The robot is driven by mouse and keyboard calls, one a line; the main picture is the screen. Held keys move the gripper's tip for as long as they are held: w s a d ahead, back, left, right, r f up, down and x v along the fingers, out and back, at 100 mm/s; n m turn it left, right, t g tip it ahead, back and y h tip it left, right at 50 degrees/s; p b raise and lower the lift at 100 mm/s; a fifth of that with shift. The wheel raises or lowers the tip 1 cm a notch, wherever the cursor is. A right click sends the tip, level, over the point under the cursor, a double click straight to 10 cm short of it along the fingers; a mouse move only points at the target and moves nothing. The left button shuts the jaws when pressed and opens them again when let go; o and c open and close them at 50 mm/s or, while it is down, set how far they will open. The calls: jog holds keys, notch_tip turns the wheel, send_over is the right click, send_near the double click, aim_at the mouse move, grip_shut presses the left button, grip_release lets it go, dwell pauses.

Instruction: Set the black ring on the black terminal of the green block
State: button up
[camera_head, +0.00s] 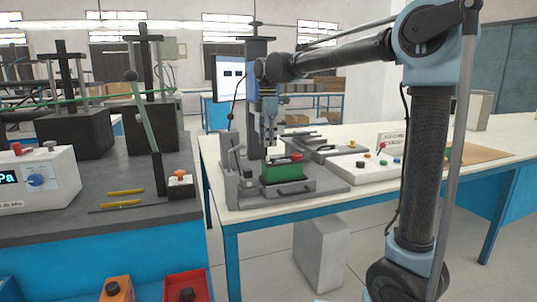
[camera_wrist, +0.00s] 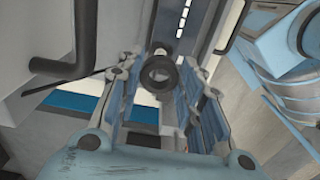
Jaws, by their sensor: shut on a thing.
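The green block (camera_head: 287,171) sits in a grey fixture on the white table in the head view. A red terminal (camera_head: 297,157) shows at the right of its top. The black terminal is too small to tell apart there. My gripper (camera_head: 269,142) is above the left part of the block and points down. In the wrist view the black ring (camera_wrist: 159,85) is between the fingers of my gripper, which is shut on it. The ring's hole faces the camera. I cannot make out the ring in the head view.
The grey fixture (camera_head: 325,186) surrounds the block, with an upright post behind it. A white panel with coloured knobs (camera_head: 362,171) lies to the right. A dark bench with a white meter (camera_head: 40,180) and tools stands at the left, across a gap.

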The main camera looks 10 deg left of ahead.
jog(key=shift+f, duration=2.75)
jog(key=shift+f, duration=0.1)
jog(key=o, duration=0.7)
jog(key=shift+o, duration=0.2)
